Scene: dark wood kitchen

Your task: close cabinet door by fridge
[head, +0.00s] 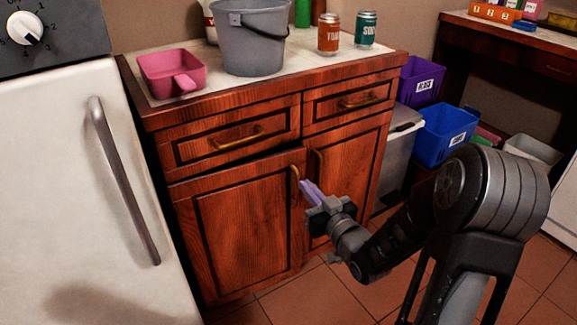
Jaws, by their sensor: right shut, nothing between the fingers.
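The left cabinet door (243,228) beside the white fridge (70,190) stands slightly ajar, with a dark gap along its top edge. Its brass handle (295,186) is at the door's upper right. The right cabinet door (357,170) is beside it and looks shut. My right gripper (307,190) has its pale purple fingers shut and empty, in front of the cabinet just right of that handle. I cannot tell whether the fingers touch the door. My left gripper is not in view.
The counter above holds a pink scoop (172,73), a grey bucket (252,42) and two cans, orange (328,34) and green (366,30). A grey bin (398,150), a purple crate (420,82) and a blue crate (447,133) stand right of the cabinet. Tiled floor in front is clear.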

